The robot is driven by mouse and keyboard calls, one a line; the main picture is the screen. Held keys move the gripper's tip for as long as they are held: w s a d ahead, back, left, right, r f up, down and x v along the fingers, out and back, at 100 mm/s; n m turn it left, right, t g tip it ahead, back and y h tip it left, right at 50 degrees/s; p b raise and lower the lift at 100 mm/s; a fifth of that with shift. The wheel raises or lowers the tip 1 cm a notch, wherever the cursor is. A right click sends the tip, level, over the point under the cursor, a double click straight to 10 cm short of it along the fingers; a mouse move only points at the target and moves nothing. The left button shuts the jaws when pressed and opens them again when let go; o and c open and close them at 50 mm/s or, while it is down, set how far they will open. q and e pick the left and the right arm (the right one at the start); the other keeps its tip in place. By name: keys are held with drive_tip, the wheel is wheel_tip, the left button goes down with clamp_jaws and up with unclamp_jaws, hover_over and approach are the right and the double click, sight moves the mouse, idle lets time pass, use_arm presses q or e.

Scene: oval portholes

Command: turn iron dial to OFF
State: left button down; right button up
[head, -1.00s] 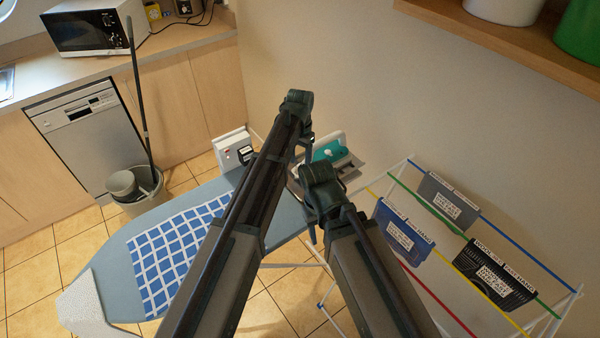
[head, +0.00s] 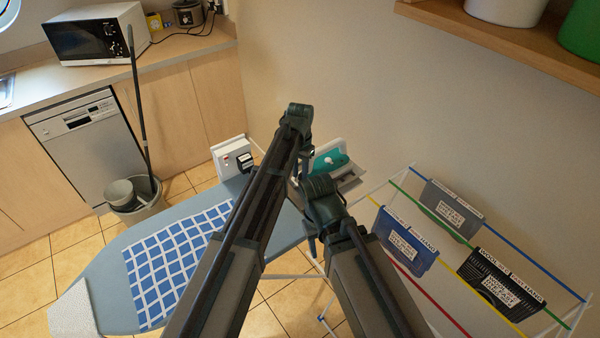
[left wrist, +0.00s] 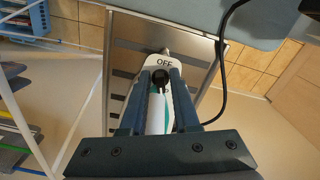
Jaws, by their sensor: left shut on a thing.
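The iron (head: 330,159) is white and teal and lies on a metal rest (head: 351,181) at the far end of the ironing board. In the left wrist view a pale dial plate (left wrist: 152,63) carries the word OFF, with the black round dial knob (left wrist: 160,76) just below it. My left gripper (left wrist: 160,82) has one finger on each side of the knob and is shut on it. Which way the knob's mark points is not clear. In the head view my left gripper is mostly hidden by its arm. My right arm stands beside it, its gripper not visible.
The ironing board (head: 96,282) bears a blue checked cloth (head: 170,262). A white switch box (head: 232,156) stands at its far edge. A black cord (left wrist: 222,75) hangs beside the rest. A mop bucket (head: 140,205) is left.

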use_arm(q)
drive_tip(key=shift+d+n, duration=0.1)
drive_tip(key=shift+n, duration=1.4)
drive_tip(key=c, duration=0.7)
unclamp_jaws()
drive_tip(key=shift+o, duration=0.2)
drive_tip(key=shift+r, duration=0.1)
wheel_tip(320, 180, up, 14)
drive_tip(key=p, duration=1.4)
drive_tip(key=shift+f, duration=0.2)
drive_tip(key=shift+c, duration=0.3)
